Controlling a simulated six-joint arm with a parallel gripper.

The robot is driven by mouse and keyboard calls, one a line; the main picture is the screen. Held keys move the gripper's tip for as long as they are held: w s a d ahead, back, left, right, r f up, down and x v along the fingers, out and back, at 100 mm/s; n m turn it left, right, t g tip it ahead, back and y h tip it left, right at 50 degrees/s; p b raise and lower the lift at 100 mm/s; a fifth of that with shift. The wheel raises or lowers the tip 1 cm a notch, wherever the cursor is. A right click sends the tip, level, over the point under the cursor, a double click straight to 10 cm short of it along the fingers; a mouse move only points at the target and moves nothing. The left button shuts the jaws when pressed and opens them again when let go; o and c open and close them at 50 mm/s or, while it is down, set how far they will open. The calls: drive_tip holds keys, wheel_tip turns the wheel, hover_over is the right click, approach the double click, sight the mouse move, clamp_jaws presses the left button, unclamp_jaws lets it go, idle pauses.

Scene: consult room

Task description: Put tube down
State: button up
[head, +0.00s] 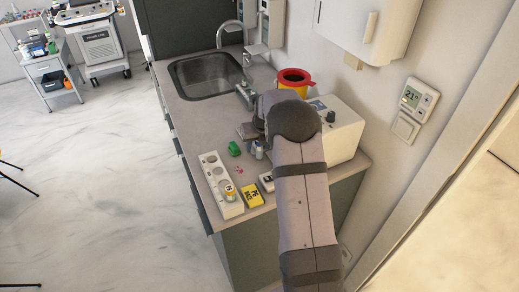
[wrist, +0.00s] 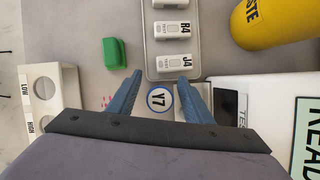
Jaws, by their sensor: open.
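A tube with a round, blue-rimmed white cap marked Y7 (wrist: 160,100) shows end-on in the wrist view, between my fingers. In the head view, a small white and blue tube (head: 258,151) stands upright, seemingly on the counter, below my gripper. My gripper (wrist: 160,98) is open, its two blue fingers on either side of the cap, with visible gaps. In the head view my arm hides most of my gripper. A white rack (head: 212,172) with round holes lies to the left; its LOW and HIGH labels show in the wrist view (wrist: 42,70).
A yellow, red-rimmed waste bin (head: 293,82) and white machine (head: 340,130) stand to the right. A yellow box (head: 253,195) lies near the counter's front edge.

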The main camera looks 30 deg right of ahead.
clamp_jaws()
drive_tip(key=shift+r, duration=0.1)
wheel_tip(320, 180, up, 10)
drive_tip(key=b, duration=0.3)
idle(0.5)
